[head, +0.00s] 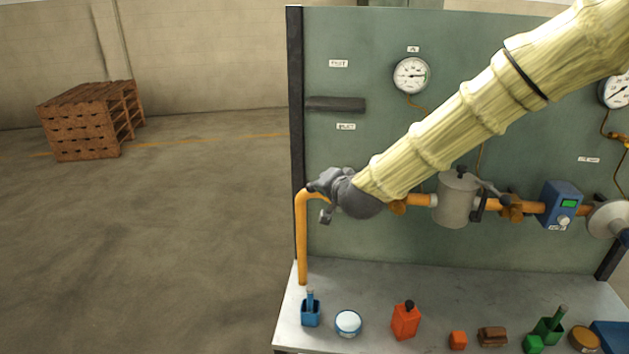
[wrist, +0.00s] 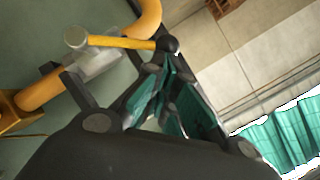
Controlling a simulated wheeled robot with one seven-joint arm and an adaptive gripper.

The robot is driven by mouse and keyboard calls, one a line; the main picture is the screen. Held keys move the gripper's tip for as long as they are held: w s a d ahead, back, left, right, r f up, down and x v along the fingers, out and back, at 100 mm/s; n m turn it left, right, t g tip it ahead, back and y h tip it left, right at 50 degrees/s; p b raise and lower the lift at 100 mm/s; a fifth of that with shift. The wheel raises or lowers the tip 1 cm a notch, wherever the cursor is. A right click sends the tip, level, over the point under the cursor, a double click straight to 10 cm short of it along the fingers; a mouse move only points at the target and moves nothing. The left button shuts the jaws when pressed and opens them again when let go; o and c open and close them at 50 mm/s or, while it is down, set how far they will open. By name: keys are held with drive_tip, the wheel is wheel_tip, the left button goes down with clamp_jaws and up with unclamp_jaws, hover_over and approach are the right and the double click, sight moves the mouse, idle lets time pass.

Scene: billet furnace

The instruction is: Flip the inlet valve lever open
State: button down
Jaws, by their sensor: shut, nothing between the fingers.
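The inlet valve shows in the wrist view as a silver body (wrist: 95,62) on the orange pipe. Its yellow lever (wrist: 122,42) runs rightward from a round stem cap to a black knob (wrist: 167,45), at a slant to the pipe. My gripper (wrist: 167,72) is shut and empty, its teal-padded fingers close by the knob. I cannot tell whether they touch it. In the head view my dark gripper (head: 322,190) is at the pipe's left bend and hides the inlet valve and lever.
The orange pipe (head: 302,240) drops to the bench (head: 380,282) at the left. A grey canister (head: 456,200) and a blue meter (head: 561,204) sit along it. A blue holder (head: 310,312), a round tin (head: 348,323) and a red bottle (head: 405,320) stand below.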

drive_tip(key=shift+w+a+f, duration=0.1)
drive_tip(key=shift+a+f, duration=0.1)
drive_tip(key=shift+a, duration=0.1)
drive_tip(key=shift+r, duration=0.1)
idle(0.4)
drive_tip(key=w+d+r+b+v, duration=0.1)
drive_tip(key=r+b+v, duration=0.1)
drive_tip(key=v, duration=1)
drive_tip(key=shift+d+b, duration=0.35)
drive_tip(key=shift+b, duration=0.1)
drive_tip(key=shift+s, duration=0.15)
